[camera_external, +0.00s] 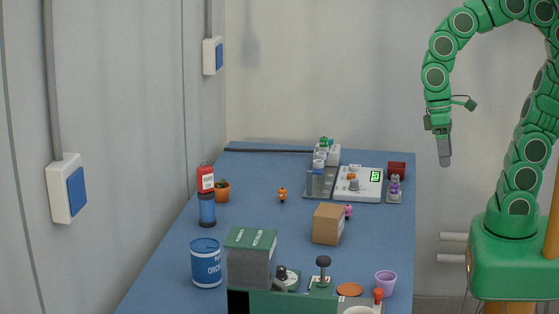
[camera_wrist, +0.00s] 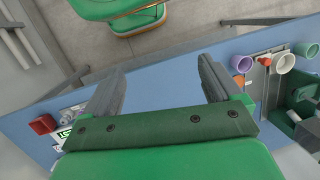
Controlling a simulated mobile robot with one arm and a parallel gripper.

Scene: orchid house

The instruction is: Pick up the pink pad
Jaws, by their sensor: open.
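I cannot make out a pink pad for certain. A small pink thing (camera_external: 348,212) sits on the blue table (camera_external: 262,222) just right of the cardboard box (camera_external: 327,224), which may hide part of it. It looks more like a small figure than a flat pad. My gripper (camera_external: 445,162) hangs fingers down, off the table's right edge and well above the floor. In the wrist view my gripper (camera_wrist: 158,82) has its two grey fingers wide apart with nothing between them. I see no pink thing in the wrist view.
A red box (camera_external: 396,170), a white scale (camera_external: 358,184) and bottles stand at the table's back right. A blue drum (camera_external: 206,263), a grey-green box (camera_external: 251,258) and a purple cup (camera_external: 386,283) stand nearer the front. The table's middle left is mostly clear.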

